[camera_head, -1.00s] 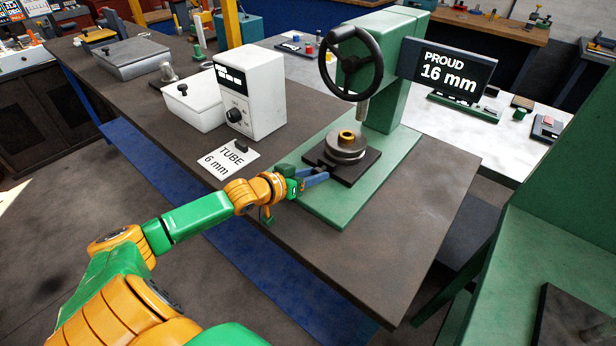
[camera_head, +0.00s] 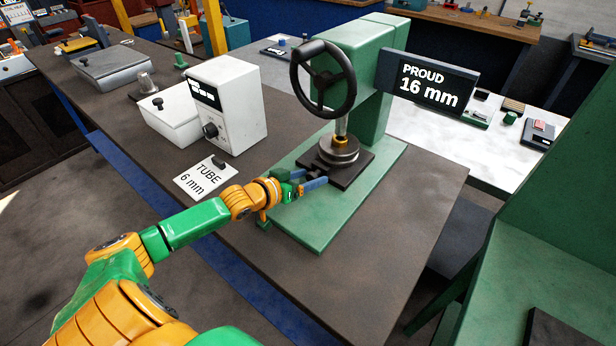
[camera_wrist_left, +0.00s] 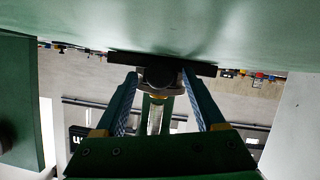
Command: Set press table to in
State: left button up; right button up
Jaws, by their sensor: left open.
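The press table is a dark square plate (camera_head: 347,172) on the green base of the press (camera_head: 356,95). A round grey metal stack (camera_head: 338,152) sits on it, and a brass piece (camera_head: 341,138) stands on the stack, under the ram (camera_head: 342,124). My left gripper (camera_head: 314,178) is at the plate's near left edge, low over the base. In the left wrist view, its two open fingers (camera_wrist_left: 160,100) stand on either side of a dark round knob (camera_wrist_left: 160,77) at the plate's edge; contact cannot be told. My right gripper is not in view.
A black handwheel (camera_head: 323,79) and a display reading PROUD 16 mm (camera_head: 428,84) are on the press. A white meter box (camera_head: 228,105) and a TUBE 6 mm card (camera_head: 205,178) stand left. The bench front (camera_head: 375,285) is clear.

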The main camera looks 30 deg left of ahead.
pick_arm(q)
jog(key=shift+s, duration=0.1)
jog(key=p+v, duration=0.1)
jog(key=v, duration=0.6)
jog(key=shift+p, duration=0.35)
